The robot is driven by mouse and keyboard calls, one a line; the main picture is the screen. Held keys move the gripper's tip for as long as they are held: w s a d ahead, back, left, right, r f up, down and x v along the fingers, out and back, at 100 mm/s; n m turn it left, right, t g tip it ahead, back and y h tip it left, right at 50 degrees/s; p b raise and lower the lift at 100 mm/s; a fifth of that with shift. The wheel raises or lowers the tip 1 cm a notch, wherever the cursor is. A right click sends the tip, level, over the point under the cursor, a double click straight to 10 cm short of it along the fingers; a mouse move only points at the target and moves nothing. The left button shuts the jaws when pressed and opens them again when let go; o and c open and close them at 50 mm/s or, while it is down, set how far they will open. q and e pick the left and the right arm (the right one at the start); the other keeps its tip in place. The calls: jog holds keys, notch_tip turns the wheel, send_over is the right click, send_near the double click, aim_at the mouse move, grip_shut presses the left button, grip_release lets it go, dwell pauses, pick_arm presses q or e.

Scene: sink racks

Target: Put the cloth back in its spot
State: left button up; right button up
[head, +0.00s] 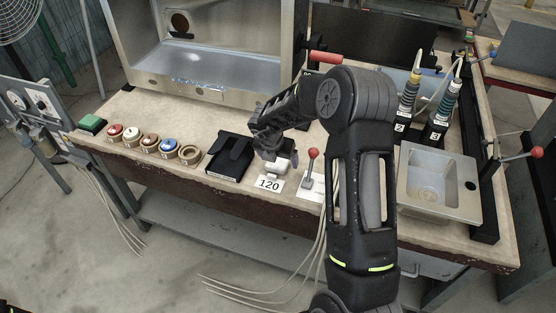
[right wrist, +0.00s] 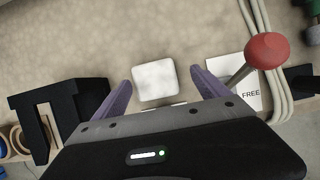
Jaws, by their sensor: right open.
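A small white, square, rounded object, which may be the folded cloth, lies on the bench (head: 277,168), just behind the "120" card. It also shows in the right wrist view (right wrist: 155,78), between my fingertips. My right gripper (head: 281,157) is open above it, with one purple finger on each side; the gripper (right wrist: 161,80) does not visibly touch it. No other cloth is clear to see. My left gripper is not in view.
A black holder (head: 231,156) stands left of my gripper, beside several round coloured buttons. A red-knobbed lever (head: 313,154) stands close on the right, with a "FREE" card (right wrist: 250,92). A steel sink (head: 405,185) is further right. A steel cabinet (head: 205,95) stands behind.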

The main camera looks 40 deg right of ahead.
jog(key=v, duration=1)
jog(key=shift+w+a+r, duration=0.15)
jog(key=shift+a+r, duration=0.05)
jog(key=shift+a, duration=0.1)
